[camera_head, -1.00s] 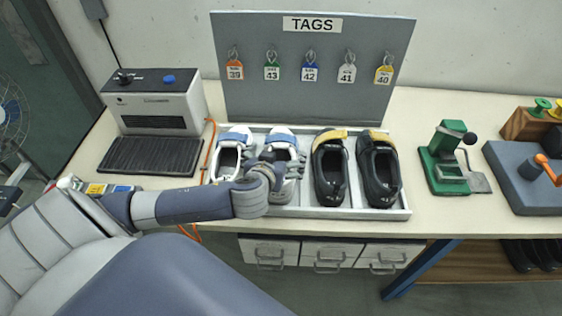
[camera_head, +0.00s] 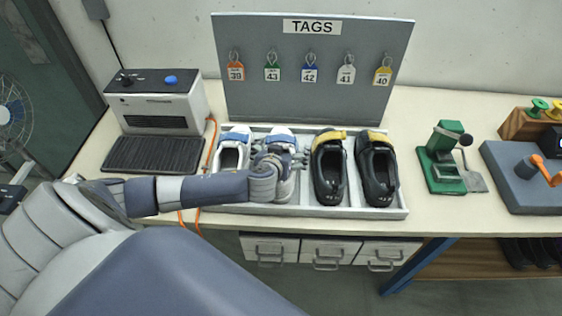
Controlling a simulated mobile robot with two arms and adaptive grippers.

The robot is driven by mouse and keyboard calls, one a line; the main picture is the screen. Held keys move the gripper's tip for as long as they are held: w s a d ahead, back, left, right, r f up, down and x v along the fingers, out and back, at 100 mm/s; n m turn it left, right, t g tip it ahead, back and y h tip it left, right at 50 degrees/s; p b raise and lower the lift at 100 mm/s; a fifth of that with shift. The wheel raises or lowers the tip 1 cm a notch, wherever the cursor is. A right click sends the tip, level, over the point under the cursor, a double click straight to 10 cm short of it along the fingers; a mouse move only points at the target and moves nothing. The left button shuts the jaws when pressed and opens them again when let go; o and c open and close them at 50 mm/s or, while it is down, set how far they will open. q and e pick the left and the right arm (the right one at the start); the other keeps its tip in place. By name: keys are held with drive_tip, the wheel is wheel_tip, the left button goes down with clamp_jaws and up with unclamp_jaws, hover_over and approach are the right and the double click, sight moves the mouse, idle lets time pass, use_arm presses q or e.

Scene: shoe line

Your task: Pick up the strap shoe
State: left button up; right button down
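Two white shoes with blue straps and two black shoes with yellow straps stand in a shallow tray (camera_head: 308,211). The leftmost white shoe (camera_head: 236,137) has nothing on it. My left gripper (camera_head: 279,158) is low over the second white shoe (camera_head: 284,136). Its dark fingers show near both sides of this shoe, and my wrist hides part of the shoe. I cannot tell whether the fingers touch it or are closed on it. The black shoes (camera_head: 328,172) (camera_head: 377,173) stand free on the right. My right gripper is not in view.
A tag board (camera_head: 316,108) stands behind the tray. A grey machine (camera_head: 158,101) with a black ribbed mat (camera_head: 152,154) is at left, with an orange cable beside the tray. A green press (camera_head: 446,158) stands right of the tray, with bare table between.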

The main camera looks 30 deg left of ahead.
use_arm(q)
drive_tip(key=shift+c, duration=0.3)
drive_tip(key=shift+s, duration=0.1)
drive_tip(key=c, duration=1.6)
drive_tip(key=shift+c, duration=0.4)
drive_tip(key=shift+d+r, duration=0.1)
